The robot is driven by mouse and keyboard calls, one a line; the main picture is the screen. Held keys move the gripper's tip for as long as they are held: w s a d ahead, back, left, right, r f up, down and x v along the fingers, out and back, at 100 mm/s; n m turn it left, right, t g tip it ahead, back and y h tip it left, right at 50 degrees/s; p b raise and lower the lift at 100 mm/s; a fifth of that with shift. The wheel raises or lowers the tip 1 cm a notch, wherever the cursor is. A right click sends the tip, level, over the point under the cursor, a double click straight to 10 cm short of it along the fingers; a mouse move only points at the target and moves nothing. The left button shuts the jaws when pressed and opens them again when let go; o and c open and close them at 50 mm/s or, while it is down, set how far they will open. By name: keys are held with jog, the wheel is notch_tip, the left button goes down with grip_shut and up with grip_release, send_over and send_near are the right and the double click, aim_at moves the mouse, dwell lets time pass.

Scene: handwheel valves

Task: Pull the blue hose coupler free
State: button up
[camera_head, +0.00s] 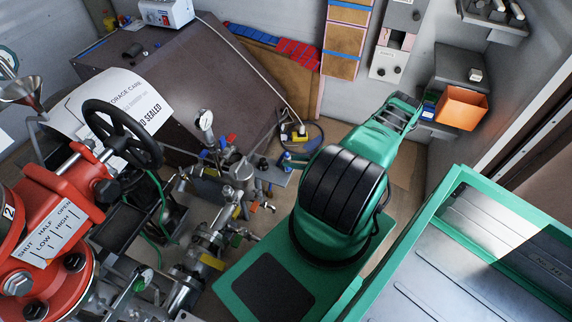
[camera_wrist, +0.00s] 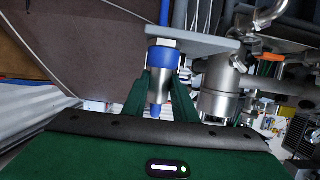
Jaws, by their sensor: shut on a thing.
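The blue hose coupler (camera_wrist: 163,57) shows in the wrist view, with a blue collar, a silver body and a small blue tip. Its collar end meets a pale fitting at the edge of a grey plate (camera_wrist: 195,43); I see no clear gap there. My gripper (camera_wrist: 160,88) is shut on the coupler, with one green finger on each side of the silver body. In the head view a small blue part of the coupler (camera_head: 286,156) shows beside the grey plate (camera_head: 270,173). My own arm hides most of the gripper there.
A steel valve body (camera_wrist: 218,88) stands close right of the coupler. In the head view, pipework with a gauge (camera_head: 206,120) stands left of the plate. A red valve with a black handwheel (camera_head: 122,134) is farther left. A brown cabinet (camera_head: 175,80) stands behind.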

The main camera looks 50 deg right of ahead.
jog(key=shift+r, duration=0.3)
notch_tip(320, 180, up, 9)
dwell(1.4)
